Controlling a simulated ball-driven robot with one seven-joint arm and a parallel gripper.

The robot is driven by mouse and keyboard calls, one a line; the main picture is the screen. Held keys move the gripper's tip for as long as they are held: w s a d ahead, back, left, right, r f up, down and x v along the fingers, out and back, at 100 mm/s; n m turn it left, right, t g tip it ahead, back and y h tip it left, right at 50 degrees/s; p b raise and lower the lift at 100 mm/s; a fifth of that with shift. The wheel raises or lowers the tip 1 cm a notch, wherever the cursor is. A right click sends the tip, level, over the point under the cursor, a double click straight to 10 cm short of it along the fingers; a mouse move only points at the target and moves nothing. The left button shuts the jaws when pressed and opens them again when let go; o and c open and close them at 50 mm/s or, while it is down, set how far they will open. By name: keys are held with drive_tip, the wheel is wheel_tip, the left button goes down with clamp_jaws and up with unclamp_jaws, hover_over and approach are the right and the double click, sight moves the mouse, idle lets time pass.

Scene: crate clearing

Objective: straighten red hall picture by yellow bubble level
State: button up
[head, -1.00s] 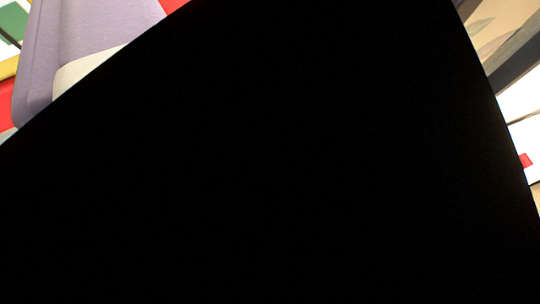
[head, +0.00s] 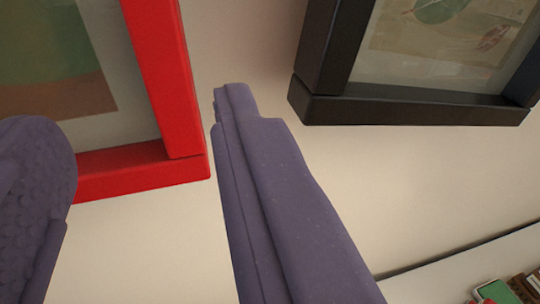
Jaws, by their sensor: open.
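The red-framed picture (head: 160,75) hangs on the pale wall at the upper left of the head view. Its lower right corner shows, with a pale mat and a green and brown print inside. Its bottom edge rises to the right in this view. My gripper (head: 135,110) is open and empty, with two purple fingers. The left finger overlaps the picture's lower left part; the right finger is just right of the frame's right side. I cannot tell whether either finger touches the frame. No yellow bubble level is in view.
A black-framed picture (head: 415,110) with a leaf print hangs at the upper right, its bottom edge nearly level in this view. A pale ledge (head: 430,275) at the lower right holds a green item (head: 495,292) and brown items. Bare wall lies below both pictures.

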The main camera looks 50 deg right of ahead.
sight(163, 67)
drive_tip(key=x, duration=0.7)
drive_tip(key=shift+d+b, duration=0.25)
drive_tip(key=shift+b, duration=0.1)
clamp_jaws()
